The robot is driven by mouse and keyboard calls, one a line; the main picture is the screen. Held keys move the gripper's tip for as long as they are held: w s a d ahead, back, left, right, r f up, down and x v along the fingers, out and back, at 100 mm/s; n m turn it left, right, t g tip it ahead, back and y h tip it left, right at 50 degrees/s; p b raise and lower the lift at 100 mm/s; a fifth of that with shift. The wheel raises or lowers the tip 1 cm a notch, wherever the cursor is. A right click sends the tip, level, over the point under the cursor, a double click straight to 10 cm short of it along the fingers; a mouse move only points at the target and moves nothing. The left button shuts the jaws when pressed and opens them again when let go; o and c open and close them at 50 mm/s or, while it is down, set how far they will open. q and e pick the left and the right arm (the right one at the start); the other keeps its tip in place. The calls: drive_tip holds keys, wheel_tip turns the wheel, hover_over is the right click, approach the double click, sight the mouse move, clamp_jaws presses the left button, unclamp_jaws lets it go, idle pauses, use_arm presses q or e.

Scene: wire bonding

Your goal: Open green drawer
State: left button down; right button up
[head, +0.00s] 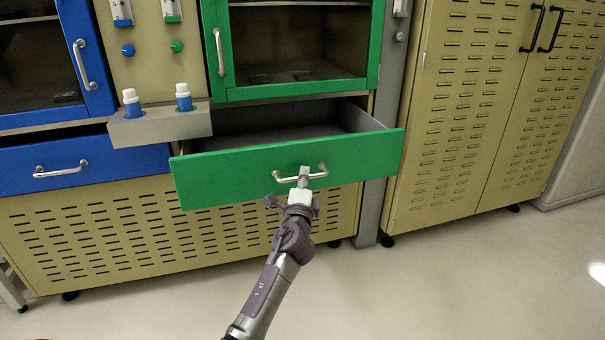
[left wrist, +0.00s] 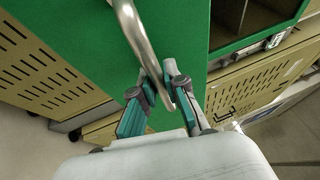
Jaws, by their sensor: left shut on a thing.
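The green drawer (head: 235,173) stands pulled out of the cabinet in the head view, with its grey inside (head: 285,128) showing and nothing seen in it. Its silver bar handle (head: 282,178) runs across the middle of the green front. My left gripper (head: 304,177) is at the right half of this handle and shut on it. In the left wrist view the two fingers (left wrist: 165,90) close around the lower end of the curved handle (left wrist: 133,28), in front of the green panel (left wrist: 75,35). My right gripper is in neither view.
A green-framed cabinet door (head: 217,45) is above the drawer. A blue drawer (head: 105,165) is shut on the left. The floor (head: 430,285) in front is clear.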

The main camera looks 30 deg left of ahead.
use_arm(q)
drive_tip(key=shift+s+d, duration=1)
drive_tip(key=shift+d, duration=0.1)
drive_tip(key=c, duration=1.2)
unclamp_jaws()
drive_tip(key=v, duration=1.2)
drive_tip(key=shift+f, duration=0.1)
